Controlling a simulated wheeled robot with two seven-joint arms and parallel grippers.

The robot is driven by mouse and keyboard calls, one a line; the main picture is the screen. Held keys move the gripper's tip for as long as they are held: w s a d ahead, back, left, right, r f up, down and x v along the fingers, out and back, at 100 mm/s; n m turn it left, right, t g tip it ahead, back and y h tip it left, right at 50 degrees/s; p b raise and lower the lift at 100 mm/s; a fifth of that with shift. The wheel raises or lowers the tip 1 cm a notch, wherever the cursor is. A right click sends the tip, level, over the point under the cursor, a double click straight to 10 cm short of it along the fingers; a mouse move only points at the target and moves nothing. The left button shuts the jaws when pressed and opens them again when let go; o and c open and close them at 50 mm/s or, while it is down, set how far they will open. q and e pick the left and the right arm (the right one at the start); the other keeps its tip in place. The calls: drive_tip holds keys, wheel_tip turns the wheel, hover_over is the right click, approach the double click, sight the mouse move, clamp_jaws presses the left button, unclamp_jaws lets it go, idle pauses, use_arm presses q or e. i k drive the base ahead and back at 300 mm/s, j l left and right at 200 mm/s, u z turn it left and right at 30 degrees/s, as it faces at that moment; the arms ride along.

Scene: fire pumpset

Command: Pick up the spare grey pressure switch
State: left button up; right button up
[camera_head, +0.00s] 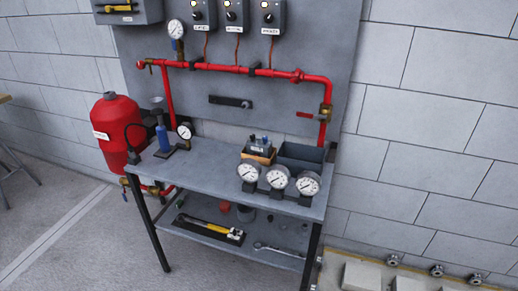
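No gripper or arm of mine shows in the head view. A small dark grey unit with blue and black stubs on top (262,146) sits in or on an orange-brown holder (257,158) on the workbench (216,166). I cannot tell whether this is the spare grey pressure switch. Three grey control boxes (236,17) with knobs and lit lamps are on the wall panel, with orange-red cables running down to the red pipe. No other loose thing is clearly a spare switch.
Three round gauges (278,178) stand along the bench's front right edge, before an open grey bin (301,158). A blue hand pump (163,138) and gauge stand at the left. A red tank (116,131) is beside the bench. Tools lie on the lower shelf (262,237). Floor in front is clear.

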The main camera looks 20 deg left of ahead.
sight(264, 151)
drive_tip(key=j+z, duration=0.2)
drive_tip(key=z, duration=0.25)
drive_tip(key=j+z, duration=0.2)
drive_tip(key=z, duration=0.3)
drive_tip(key=j+z, duration=0.15)
drive_tip(key=j, duration=0.3)
drive_tip(key=k+j+z, duration=0.2)
drive_tip(key=j, duration=0.2)
drive_tip(key=k+j+z, duration=0.15)
drive_tip(key=j, duration=0.3)
drive_tip(key=k+j+z, duration=0.2)
drive_tip(key=j, duration=0.2)
drive_tip(key=k+j, duration=0.1)
drive_tip(key=j, duration=0.25)
drive_tip(key=k+j, duration=0.1)
drive_tip(key=j, duration=0.25)
drive_tip(key=k+j, duration=0.1)
drive_tip(key=j, duration=0.25)
